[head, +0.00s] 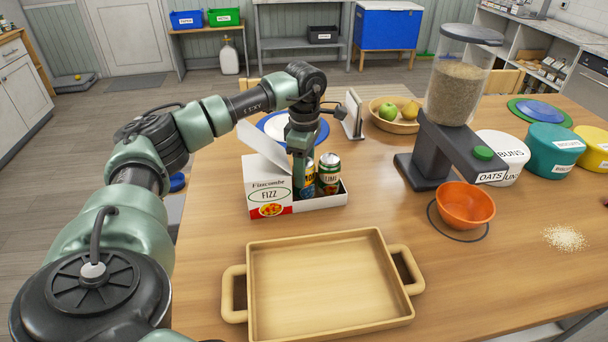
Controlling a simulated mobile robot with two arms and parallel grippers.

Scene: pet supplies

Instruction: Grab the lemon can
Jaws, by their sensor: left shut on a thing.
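The FIZZ carton (268,196) stands open on the wooden table, with its white flap raised and a low white tray part on its right. Two cans stand in the tray part. The left one is a blue and yellow can (309,180), partly hidden by my gripper; its label is not readable, but its yellow fits the lemon can. The right one is a green can (328,173) marked LIME. My left gripper (300,172) reaches down from above and is shut on the blue and yellow can. My right gripper is not in view.
An empty wooden tray (330,285) with handles lies in front of the carton. An oats dispenser (440,150) and an orange bowl (466,205) stand to the right. A tablet-like stand (353,115), blue-rimmed plate (274,124) and fruit bowl (386,121) are behind.

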